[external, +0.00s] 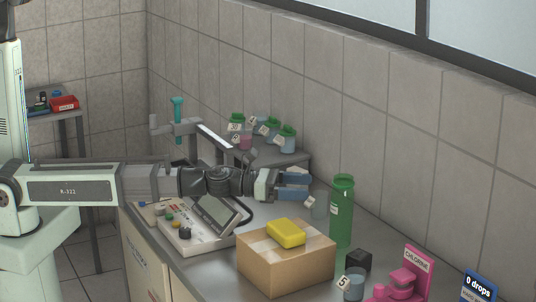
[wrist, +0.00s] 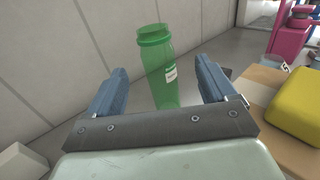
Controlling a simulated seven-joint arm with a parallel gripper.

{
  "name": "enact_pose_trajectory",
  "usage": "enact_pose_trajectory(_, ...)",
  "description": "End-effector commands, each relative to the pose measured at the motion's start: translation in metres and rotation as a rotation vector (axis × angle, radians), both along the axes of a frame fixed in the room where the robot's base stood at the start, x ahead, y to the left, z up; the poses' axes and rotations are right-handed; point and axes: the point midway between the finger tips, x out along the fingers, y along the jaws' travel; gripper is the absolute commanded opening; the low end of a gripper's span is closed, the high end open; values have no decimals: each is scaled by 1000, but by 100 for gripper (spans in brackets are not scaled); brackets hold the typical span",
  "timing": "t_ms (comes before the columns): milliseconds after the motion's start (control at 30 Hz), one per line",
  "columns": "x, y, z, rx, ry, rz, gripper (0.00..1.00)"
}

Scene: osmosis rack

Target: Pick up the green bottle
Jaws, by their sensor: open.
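The green bottle (external: 342,212) stands upright on the grey counter, near the wall and behind the cardboard box. It is tall, with a white label. In the wrist view the bottle (wrist: 158,70) appears ahead, between my two blue fingers, with its lower part partly hidden by the gripper. My gripper (external: 296,185) is open and empty. In the external view it lies left of the bottle, apart from it, with the fingers pointing towards it. The fingers also show in the wrist view (wrist: 160,88).
A cardboard box (external: 285,258) with a yellow sponge-like block (external: 286,233) stands close in front of the bottle. A small jar (external: 318,206), a black block (external: 358,260) and a pink chlorine stand (external: 408,280) are nearby. Several green-lidded jars (external: 288,140) sit at the back.

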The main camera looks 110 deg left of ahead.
Motion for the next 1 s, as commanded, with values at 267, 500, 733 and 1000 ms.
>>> enact_pose_trajectory(267, 44, 7, 1, 0, 0, -1, 84)
enact_pose_trajectory(500, 61, 9, 1, 1, 0, -1, 84)
enact_pose_trajectory(733, 80, 16, 3, 2, 0, 0, 84)
enact_pose_trajectory(1000, 110, 23, 5, 0, 0, -1, 84)
